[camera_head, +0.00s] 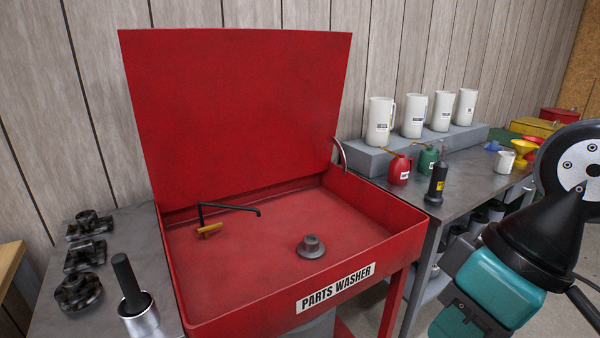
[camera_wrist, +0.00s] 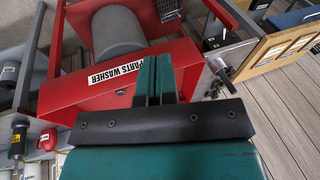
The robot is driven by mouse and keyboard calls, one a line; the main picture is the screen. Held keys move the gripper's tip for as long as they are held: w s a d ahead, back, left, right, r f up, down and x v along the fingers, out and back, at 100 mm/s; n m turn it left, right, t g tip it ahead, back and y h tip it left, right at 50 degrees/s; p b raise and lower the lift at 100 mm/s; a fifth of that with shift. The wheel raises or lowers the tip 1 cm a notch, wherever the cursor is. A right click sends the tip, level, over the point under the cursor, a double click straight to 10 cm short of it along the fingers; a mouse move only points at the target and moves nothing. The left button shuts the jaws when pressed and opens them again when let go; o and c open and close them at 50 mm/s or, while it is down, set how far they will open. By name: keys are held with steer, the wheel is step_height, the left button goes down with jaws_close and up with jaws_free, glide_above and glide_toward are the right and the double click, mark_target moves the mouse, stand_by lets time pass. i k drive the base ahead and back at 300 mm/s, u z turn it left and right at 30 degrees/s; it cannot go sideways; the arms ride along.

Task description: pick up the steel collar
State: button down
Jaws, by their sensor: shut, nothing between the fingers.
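A grey flanged steel collar (camera_head: 311,246) sits upright on the floor of the red parts washer basin (camera_head: 230,318), near its front right, just behind the front wall. A round flange forms its base and a narrower hub stands up from it. My gripper (camera_wrist: 154,62) is shut and empty, its teal fingers together in the wrist view. In the head view my arm is at the lower right, outside the basin and well apart from the collar.
A black spout with a yellow brush (camera_head: 209,230) is in the basin's left part. The raised red lid (camera_head: 235,105) stands behind. Dark metal parts and a silver cup (camera_head: 141,320) are on the left bench. Cans, bottles and white jugs (camera_head: 381,120) crowd the right bench.

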mark_target(311, 248)
steer(key=u, duration=0.55)
steer(key=k, duration=0.6)
steer(key=u, duration=0.7)
steer(key=i, duration=1.35)
steer(key=z, duration=0.8)
steer(key=i, duration=0.3)
steer(key=z, duration=0.1)
